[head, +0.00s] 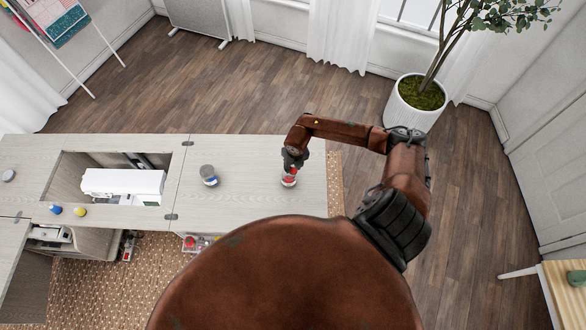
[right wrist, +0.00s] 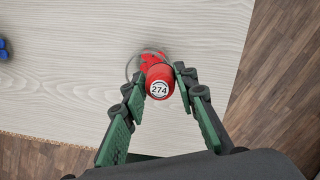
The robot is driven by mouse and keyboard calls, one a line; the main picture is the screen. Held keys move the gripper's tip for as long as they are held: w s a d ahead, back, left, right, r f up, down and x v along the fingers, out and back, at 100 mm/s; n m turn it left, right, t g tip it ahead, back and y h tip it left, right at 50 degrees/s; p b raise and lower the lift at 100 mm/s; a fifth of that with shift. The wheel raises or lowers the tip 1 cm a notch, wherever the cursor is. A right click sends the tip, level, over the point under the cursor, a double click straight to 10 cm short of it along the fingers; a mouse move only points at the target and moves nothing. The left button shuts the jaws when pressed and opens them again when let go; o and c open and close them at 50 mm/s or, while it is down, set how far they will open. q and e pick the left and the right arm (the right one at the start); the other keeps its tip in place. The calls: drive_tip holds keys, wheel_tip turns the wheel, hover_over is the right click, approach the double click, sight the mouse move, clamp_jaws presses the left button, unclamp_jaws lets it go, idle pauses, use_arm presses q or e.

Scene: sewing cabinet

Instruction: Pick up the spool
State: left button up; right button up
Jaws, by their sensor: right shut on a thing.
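A red spool (right wrist: 159,82) with a white end label reading 274 is between the fingers of my right gripper (right wrist: 160,84) in the right wrist view. In the head view the red spool (head: 289,182) shows just under my right gripper (head: 290,168), over the right part of the cabinet top (head: 250,200). My right gripper is shut on it. I cannot tell whether the spool is clear of the surface. A blue spool (head: 55,210) and a yellow spool (head: 80,212) are at the left. My left gripper is not in view.
A grey-lidded jar (head: 208,174) stands left of my right gripper. A white sewing machine (head: 122,183) sits in the cabinet opening. A thin round outline (right wrist: 136,66) lies beside the spool in the right wrist view. The cabinet top between jar and gripper is clear.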

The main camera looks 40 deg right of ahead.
drive_tip(key=s+a+r+b, duration=0.6)
drive_tip(key=s+r, duration=0.5)
drive_tip(key=r, duration=0.2)
drive_tip(key=shift+s+a, duration=0.4)
drive_tip(key=shift+a, duration=0.35)
